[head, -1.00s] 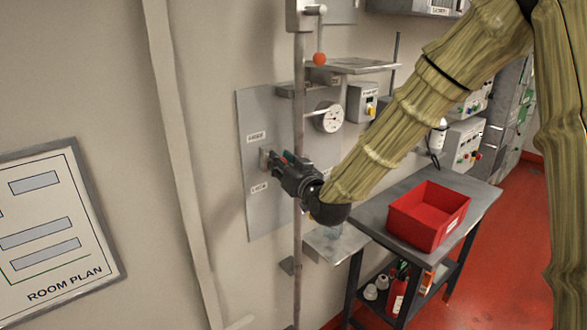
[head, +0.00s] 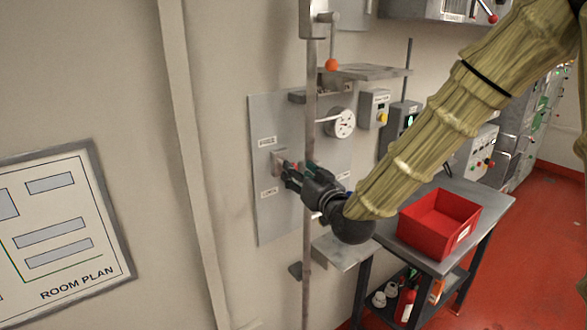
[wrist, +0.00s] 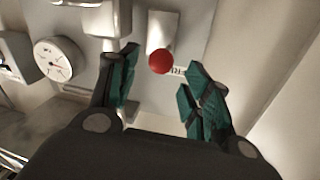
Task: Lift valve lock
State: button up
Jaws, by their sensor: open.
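My gripper (head: 288,172) is open, in front of a grey wall panel (head: 272,215) with a small bracket (head: 277,158) on it. In the wrist view my gripper (wrist: 161,75) has its green-padded fingers spread. A red ball knob (wrist: 160,61) shows between the fingertips, in front of a pale block (wrist: 163,30) on the panel; I cannot tell how deep it sits between the fingers. Neither finger appears to touch it. My gripper hides this knob in the head view. I cannot tell for sure which part is the valve lock.
A vertical pipe (head: 307,240) runs close beside my gripper. A lever with an orange ball (head: 331,65), a shelf (head: 365,72) and a gauge (head: 341,123) are above it. A red bin (head: 425,235) stands on a cart to the right.

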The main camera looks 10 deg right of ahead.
jog(key=v, duration=0.7)
jog(key=shift+s+d, duration=0.15)
jog(key=shift+s, duration=0.2)
jog(key=s+f+g+h+b, duration=0.1)
jog(key=s+f+g, duration=0.2)
jog(key=f, duration=0.9)
jog(key=s+f+g+b, duration=0.1)
jog(key=s+f+g, duration=0.2)
jog(key=f, duration=0.9)
jog(key=s+f+g+h+b, duration=0.15)
jog(key=s+f, duration=0.25)
jog(key=f, duration=0.8)
jog(key=s+d+f+g+h+b, duration=0.1)
jog(key=s+f+g, duration=0.9)
jog(key=s+f, duration=1.4)
jog(key=s+d+b, duration=0.1)
jog(key=s+d, duration=0.1)
jog(key=s, duration=0.2)
jog(key=shift+f+m, duration=0.3)
jog(key=shift+m, duration=0.1)
jog(key=shift+h, duration=0.25)
